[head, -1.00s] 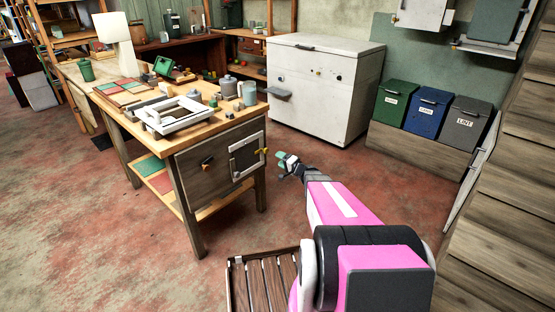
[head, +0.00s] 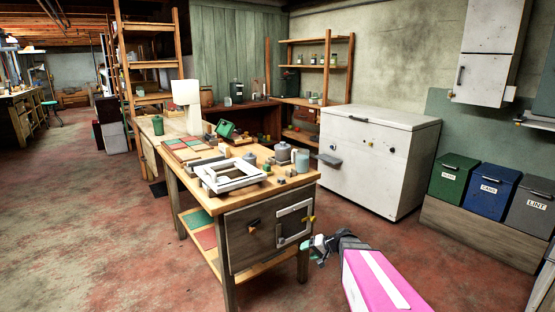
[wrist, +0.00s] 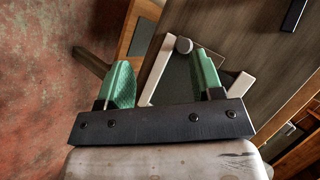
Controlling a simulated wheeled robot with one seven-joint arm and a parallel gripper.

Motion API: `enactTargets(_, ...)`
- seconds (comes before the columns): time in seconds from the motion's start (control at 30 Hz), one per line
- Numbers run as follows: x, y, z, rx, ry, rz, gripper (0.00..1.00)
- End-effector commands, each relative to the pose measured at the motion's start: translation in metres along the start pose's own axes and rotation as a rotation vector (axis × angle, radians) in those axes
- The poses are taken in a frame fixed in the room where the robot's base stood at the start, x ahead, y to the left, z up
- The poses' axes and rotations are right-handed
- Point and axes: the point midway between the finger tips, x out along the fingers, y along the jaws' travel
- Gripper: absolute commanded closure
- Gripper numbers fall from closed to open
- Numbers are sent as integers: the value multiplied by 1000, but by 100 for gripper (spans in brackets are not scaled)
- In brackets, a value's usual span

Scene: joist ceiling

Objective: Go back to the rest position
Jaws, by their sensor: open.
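My gripper (head: 313,247) is at the end of my pink arm, low beside the front right corner of the wooden workbench (head: 262,187). In the wrist view my gripper (wrist: 160,82) has its two green fingers apart with nothing held between them. Past the fingers, the wrist view shows a white frame (wrist: 157,70) around a grey panel on the bench's front. The head view shows this framed panel (head: 294,224) too, with a yellow knob at its right. From these views I cannot tell how far the fingers are from it.
The bench top carries a white tray-like frame (head: 231,176), jars and coloured tiles. A white chest freezer (head: 375,160) stands behind it. Green, blue and grey bins (head: 496,193) stand at the right. The red floor (head: 110,225) at left is open.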

Motion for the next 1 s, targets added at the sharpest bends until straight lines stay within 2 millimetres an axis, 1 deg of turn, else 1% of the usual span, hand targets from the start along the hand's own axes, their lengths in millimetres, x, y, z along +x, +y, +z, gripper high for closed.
enactTargets(0.03, -5, -6, 20, -16, -50, 59, 40)
enactTargets(0.1, -12, -6, 39, -32, -114, 156, 40)
enactTargets(0.17, -19, -6, 55, -45, -164, 242, 40)
enactTargets(0.3, -42, -3, 86, -74, -255, 458, 40)
enactTargets(0.4, -62, 0, 102, -92, -294, 606, 40)
enactTargets(0.5, -79, 2, 112, -106, -314, 728, 40)
enactTargets(0.63, -95, 4, 117, -116, -319, 830, 40)
enactTargets(0.77, -100, 5, 118, -120, -321, 869, 40)
enactTargets(1.0, -100, 5, 117, -121, -321, 870, 40)
